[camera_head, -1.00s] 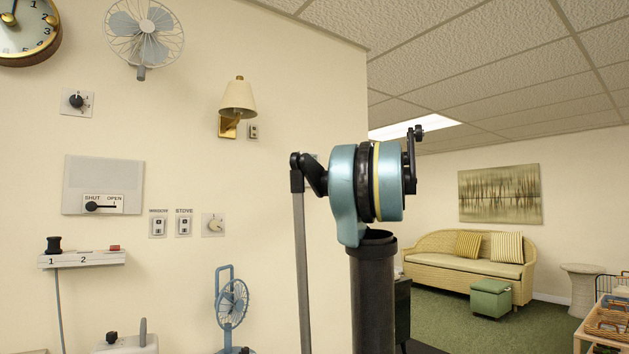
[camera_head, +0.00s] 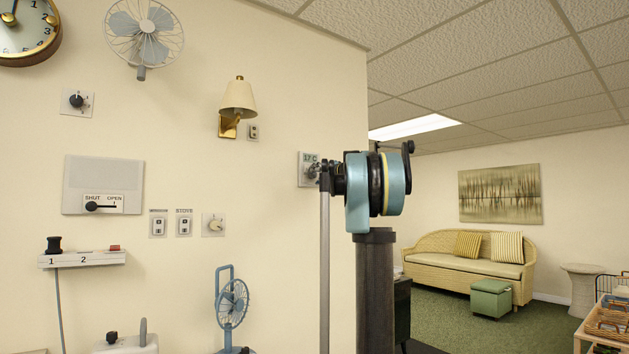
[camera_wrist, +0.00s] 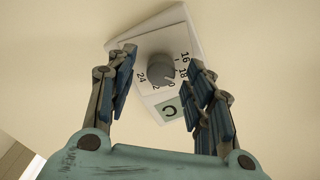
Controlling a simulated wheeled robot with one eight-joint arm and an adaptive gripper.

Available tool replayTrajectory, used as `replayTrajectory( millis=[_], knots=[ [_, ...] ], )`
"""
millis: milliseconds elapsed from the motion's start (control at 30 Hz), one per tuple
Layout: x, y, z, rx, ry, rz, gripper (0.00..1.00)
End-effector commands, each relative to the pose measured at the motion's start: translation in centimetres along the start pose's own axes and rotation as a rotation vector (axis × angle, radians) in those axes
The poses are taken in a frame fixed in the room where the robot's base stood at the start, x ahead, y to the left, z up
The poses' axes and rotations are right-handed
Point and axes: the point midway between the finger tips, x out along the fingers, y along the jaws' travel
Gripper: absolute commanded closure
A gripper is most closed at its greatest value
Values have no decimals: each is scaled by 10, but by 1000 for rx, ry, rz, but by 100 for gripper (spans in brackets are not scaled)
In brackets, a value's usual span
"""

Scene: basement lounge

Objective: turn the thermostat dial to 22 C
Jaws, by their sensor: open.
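The thermostat (camera_head: 306,170) is a pale plate on the wall, partly hidden behind my arm in the head view. Its small display seems to read 17 C, though the digits are tiny. The wrist view shows the white thermostat plate (camera_wrist: 150,38) tilted, with a round grey dial (camera_wrist: 159,66) and printed numbers from 16 to 24. The dial's pointer is not clear.
On the same wall are a lamp (camera_head: 238,100), a small outlet (camera_head: 253,132), two switches (camera_head: 171,226), another dial plate (camera_head: 213,225) and a blue fan (camera_head: 232,300). The wall around the thermostat looks flat. A wicker sofa (camera_head: 440,247) stands far right.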

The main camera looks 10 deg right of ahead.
Motion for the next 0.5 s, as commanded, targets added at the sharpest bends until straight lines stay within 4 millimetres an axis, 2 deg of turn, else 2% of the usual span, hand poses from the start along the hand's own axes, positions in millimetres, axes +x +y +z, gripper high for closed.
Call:
replayTrajectory(
  millis=[200,500],
  knots=[
    [15,0,0,0,0,0,52],
    [16,0,0,0,0,1,52]
  ],
)
